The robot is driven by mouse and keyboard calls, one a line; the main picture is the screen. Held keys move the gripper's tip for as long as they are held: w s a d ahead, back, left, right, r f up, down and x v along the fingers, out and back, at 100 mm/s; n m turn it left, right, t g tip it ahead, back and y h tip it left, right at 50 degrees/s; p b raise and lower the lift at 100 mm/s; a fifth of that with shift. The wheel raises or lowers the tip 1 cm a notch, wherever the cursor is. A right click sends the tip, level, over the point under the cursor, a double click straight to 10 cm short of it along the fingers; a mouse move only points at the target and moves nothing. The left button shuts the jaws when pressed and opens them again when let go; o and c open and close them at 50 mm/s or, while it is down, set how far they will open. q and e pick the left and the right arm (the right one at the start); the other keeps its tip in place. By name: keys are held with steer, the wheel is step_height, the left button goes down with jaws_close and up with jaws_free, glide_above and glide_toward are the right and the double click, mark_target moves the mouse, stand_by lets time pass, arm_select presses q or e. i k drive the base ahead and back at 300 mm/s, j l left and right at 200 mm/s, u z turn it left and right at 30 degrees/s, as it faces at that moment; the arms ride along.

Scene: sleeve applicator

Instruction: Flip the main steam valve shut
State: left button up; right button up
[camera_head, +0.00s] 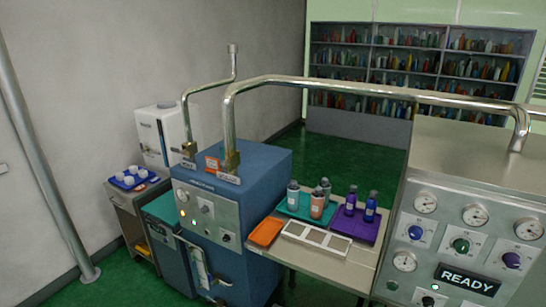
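A blue boiler-like cabinet (262,168) stands left of the middle, with gauges, knobs and a lit lamp on its grey front panel (206,214). Two steel pipes rise from its top. The thick pipe (330,84) runs right to the steel machine and has a brass fitting (232,160) at its base. The thin pipe (186,115) has a smaller brass fitting (189,149). An orange tag or handle (211,163) sits between them. Small white labels lie by both fittings, too small to read. I cannot tell which is the main steam valve or its position. Neither gripper is in view.
A steel machine (474,155) marked READY fills the right. Between it and the cabinet, a table holds purple (356,228) and teal (293,204) trays with bottles, an orange tray (266,232) and a white rack (316,238). A cart (126,205) stands left. Shelves (420,62) line the back.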

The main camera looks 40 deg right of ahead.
mark_target(222, 149)
steer(key=z, duration=1.05)
